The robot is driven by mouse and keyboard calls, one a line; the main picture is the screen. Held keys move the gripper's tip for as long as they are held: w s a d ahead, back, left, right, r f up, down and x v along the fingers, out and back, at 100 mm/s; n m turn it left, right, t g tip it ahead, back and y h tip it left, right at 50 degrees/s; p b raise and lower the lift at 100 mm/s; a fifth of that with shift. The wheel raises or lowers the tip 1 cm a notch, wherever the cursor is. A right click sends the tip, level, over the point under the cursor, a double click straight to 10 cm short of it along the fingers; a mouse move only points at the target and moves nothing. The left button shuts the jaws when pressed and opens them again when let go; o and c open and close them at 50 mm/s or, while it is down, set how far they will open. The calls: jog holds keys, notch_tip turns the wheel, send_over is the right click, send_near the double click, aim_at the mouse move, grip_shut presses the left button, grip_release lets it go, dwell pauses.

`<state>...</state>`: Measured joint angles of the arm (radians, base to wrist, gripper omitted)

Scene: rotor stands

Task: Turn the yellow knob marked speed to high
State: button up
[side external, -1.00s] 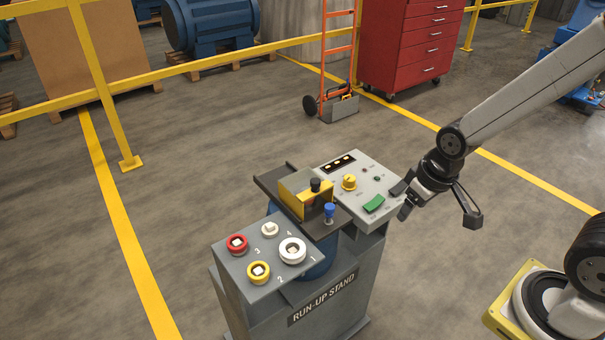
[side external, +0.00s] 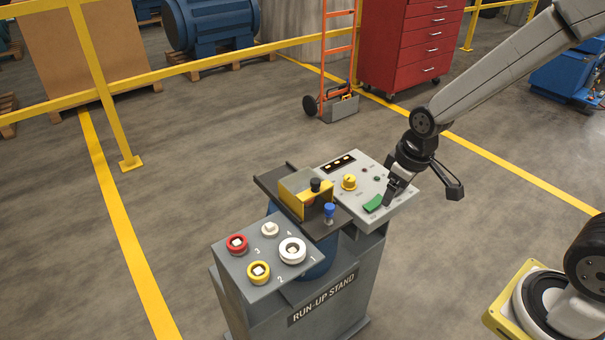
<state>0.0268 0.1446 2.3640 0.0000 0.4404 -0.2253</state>
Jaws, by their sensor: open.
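The yellow knob (side external: 349,182) sits on the light grey control panel (side external: 403,207) at the back right of the run-up stand. It has a small pointer mark, but its setting and label are too small to read. Whether the fingertips touch the panel cannot be told.
Left of the panel stand a yellow guard (side external: 297,190) with a black knob and a blue-topped plunger (side external: 329,210). A dark display strip (side external: 338,163) lies behind the knob.

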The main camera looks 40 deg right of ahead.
jog(key=w+d+f+n+g, duration=0.1)
jog(key=w+n, duration=0.1)
jog(key=w, duration=0.3)
jog(key=w+d+f+n, duration=0.1)
jog(key=w+d+n, duration=0.15)
jog(key=w, duration=0.25)
jog(key=n+g, duration=0.1)
jog(key=n, duration=0.6)
send_over(350, 177)
notch_tip(350, 177, down, 4)
jog(key=shift+f, duration=0.1)
jog(key=shift+m, duration=0.25)
jog(key=shift+a+f, duration=0.1)
jog(key=shift+f, duration=3.75)
grip_shut()
